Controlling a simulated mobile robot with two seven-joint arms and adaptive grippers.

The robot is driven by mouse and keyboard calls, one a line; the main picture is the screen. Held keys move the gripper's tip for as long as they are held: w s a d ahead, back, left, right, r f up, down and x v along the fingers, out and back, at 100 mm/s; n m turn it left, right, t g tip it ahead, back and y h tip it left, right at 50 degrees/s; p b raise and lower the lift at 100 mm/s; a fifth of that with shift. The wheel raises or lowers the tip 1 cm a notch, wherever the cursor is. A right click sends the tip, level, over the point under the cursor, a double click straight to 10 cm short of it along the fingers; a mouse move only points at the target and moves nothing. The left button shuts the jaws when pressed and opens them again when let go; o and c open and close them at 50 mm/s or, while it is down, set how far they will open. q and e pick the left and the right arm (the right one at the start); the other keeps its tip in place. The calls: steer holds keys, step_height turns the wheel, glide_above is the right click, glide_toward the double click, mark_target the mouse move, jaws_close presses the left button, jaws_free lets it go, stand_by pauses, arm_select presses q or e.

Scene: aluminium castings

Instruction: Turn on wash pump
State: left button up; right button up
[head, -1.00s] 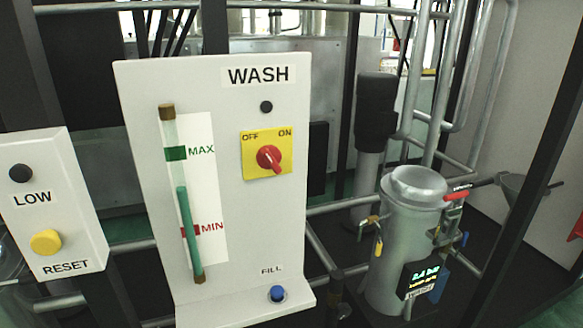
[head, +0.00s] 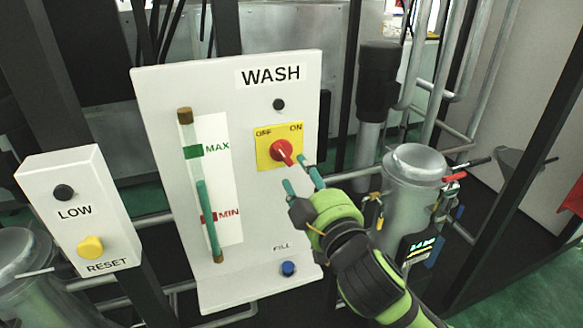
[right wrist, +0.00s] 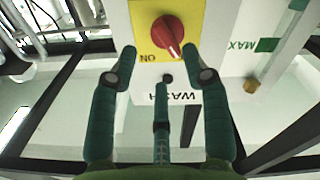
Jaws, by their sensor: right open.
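The white WASH panel (head: 160,95) carries a yellow plate (head: 263,160) marked OFF at upper left and ON at upper right. A red rotary knob (head: 281,150) sits on the plate, its bar slanting from upper left to lower right. The dark round lamp (head: 279,104) above it looks unlit. My right gripper (head: 296,172) is open just in front of the plate's lower right. In the right wrist view the panel is upside down. The gripper (right wrist: 158,52) has one fingertip on either side below the knob (right wrist: 168,34), holding nothing. My left gripper is not in view.
A sight gauge (head: 200,185) with MAX and MIN marks is left of the knob. A blue FILL button (head: 288,268) is below. A LOW/RESET box (head: 112,210) with a yellow button (head: 90,247) is at left. A metal filter housing (head: 408,190) with valves stands right, close to my arm.

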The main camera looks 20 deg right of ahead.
mark_target(290, 159)
steer(key=shift+w+a+f+b, duration=0.15)
steer(key=shift+w+b, duration=0.25)
steer(key=shift+b, duration=1.2)
steer(key=shift+w+d+f+b, duration=0.15)
steer(key=shift+w+b, duration=0.25)
steer(key=shift+b, duration=1.15)
steer(key=shift+w+a+r, duration=0.15)
steer(key=shift+w+r, duration=0.05)
steer(key=shift+w, duration=0.05)
steer(key=w+p, duration=0.1)
steer(key=w, duration=0.2)
steer(key=shift+w+r, duration=0.1)
steer(key=shift+w, duration=0.2)
steer(key=shift+w+a, duration=0.1)
steer(key=shift+w, duration=0.2)
steer(key=shift+c, duration=0.4)
jaws_close()
